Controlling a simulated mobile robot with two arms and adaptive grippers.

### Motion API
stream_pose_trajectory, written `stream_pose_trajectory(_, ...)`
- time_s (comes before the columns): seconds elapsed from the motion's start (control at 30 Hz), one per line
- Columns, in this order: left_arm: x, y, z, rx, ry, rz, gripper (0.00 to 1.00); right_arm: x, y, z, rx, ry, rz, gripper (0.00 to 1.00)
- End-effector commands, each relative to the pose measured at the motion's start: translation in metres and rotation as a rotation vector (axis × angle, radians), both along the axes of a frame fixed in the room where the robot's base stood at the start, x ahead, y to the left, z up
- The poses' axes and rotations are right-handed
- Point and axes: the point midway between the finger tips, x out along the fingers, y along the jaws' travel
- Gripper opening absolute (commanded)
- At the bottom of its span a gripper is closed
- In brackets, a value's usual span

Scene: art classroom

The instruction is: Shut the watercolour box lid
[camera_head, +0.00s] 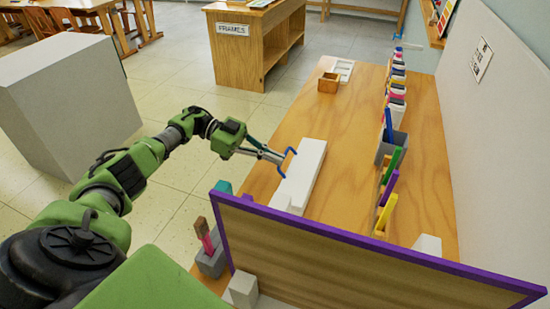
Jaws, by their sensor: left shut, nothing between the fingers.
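A long white box (308,172) lies on the wooden table and looks like the watercolour box. A blue handle (289,158) shows at its left side. I cannot tell from here how far its lid stands open, and no paints show. My left gripper (279,158) reaches in from the left. Its fingers are shut and empty, with the tips right at the blue handle. I cannot tell whether they touch it. My right gripper is out of view.
A purple-edged panel (378,238) stands across the table's near end and hides part of it. Bottles (397,90), a grey holder (392,147) and coloured upright items line the right side. A small wooden box (329,83) sits at the far end.

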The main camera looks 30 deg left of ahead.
Motion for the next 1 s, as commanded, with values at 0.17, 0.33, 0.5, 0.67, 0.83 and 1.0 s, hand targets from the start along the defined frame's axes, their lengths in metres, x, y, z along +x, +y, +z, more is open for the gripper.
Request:
stream_pose_trajectory(0.17,-0.003,0.0,-0.01,0.013,0.018,-0.003,0.0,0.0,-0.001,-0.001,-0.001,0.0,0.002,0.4)
stream_pose_trajectory(0.33,-0.004,-0.001,-0.011,0.013,0.02,-0.004,0.0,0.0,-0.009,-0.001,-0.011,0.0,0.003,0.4)
stream_pose_trajectory(0.5,-0.006,0.01,-0.008,0.013,0.019,-0.002,0.0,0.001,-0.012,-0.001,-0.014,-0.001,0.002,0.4)
stream_pose_trajectory(0.67,-0.01,0.034,0.002,0.009,0.012,0.002,0.0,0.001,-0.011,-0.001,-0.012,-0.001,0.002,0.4)
stream_pose_trajectory(0.83,-0.015,0.056,0.011,0.006,0.005,0.002,0.0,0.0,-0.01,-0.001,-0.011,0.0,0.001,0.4)
stream_pose_trajectory(1.0,-0.018,0.067,0.016,0.003,0.0,0.001,0.0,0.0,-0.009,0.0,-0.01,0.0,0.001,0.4)
